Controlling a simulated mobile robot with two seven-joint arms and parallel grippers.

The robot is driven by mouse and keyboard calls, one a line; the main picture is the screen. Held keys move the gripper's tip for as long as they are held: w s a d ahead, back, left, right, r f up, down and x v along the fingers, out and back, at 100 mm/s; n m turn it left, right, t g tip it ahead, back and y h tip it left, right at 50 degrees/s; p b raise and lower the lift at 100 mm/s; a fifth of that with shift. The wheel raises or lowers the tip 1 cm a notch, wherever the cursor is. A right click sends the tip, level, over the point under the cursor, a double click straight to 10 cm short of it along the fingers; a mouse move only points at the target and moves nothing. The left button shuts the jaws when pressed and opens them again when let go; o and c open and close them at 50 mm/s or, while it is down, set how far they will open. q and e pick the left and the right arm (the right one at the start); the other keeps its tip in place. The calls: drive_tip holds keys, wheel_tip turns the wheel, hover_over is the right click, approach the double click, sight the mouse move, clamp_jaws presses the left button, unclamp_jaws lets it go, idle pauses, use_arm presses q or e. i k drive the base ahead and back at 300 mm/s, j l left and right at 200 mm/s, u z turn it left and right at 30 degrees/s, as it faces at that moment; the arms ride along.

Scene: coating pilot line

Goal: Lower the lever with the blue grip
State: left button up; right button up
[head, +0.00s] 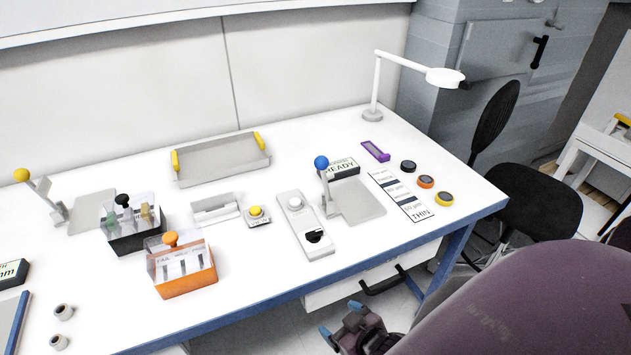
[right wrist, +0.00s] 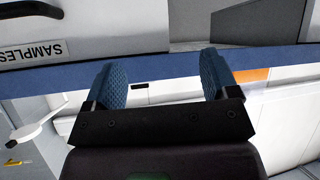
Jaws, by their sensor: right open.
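The lever's blue ball grip (head: 321,162) is near the middle right of the table in the head view. Its light arm (head: 326,188) stands raised, close to upright, at the left edge of a grey plate (head: 356,201). My right gripper (head: 342,319) is open and empty, in front of and below the table's blue front edge, well apart from the lever. Its two blue-padded fingers are spread in the right wrist view (right wrist: 163,76), and the lever cannot be made out there. My left gripper is not in view.
A similar lever with a yellow grip (head: 22,175) stands at far left. Left of the blue-grip lever is a switch box (head: 305,228); to its right lie a thickness card (head: 402,197) and several coloured discs. A drawer handle (head: 385,285) projects below the table edge.

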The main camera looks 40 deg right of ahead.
sight(321, 163)
drive_tip(key=j+z, duration=0.15)
drive_tip(key=z, duration=0.25)
drive_tip(key=k+j+z, duration=0.1)
drive_tip(key=z, duration=0.35)
drive_tip(key=k+j+z, duration=0.1)
drive_tip(key=z, duration=0.3)
